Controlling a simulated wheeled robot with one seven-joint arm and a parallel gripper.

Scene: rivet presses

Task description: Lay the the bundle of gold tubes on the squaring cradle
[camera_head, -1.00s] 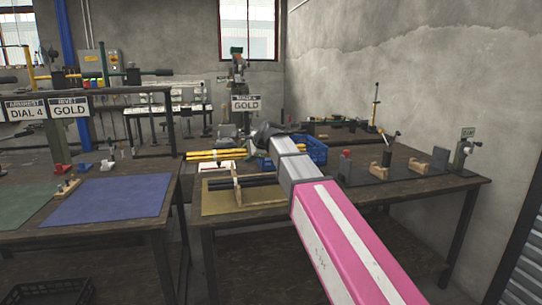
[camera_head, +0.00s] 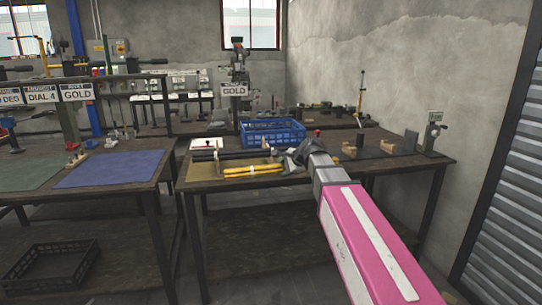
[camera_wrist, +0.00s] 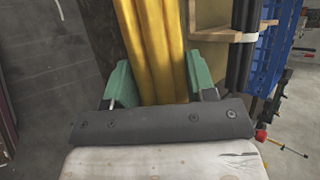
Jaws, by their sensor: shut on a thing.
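The bundle of gold tubes (camera_head: 252,170) is in my gripper (camera_head: 288,163), which is shut on its right end. In the wrist view the gold tubes (camera_wrist: 155,45) run away from me between the green fingers (camera_wrist: 160,85). In the head view the tubes lie across the near side of this frame, over or close above the mat (camera_head: 205,185). I cannot tell whether they touch anything. My gripper hides part of the cradle.
A blue crate (camera_head: 272,133) stands behind the cradle. Wooden blocks (camera_head: 352,150) and a small press (camera_head: 431,135) are on the right of the bench (camera_head: 400,172). A second table with a blue mat (camera_head: 110,168) stands left.

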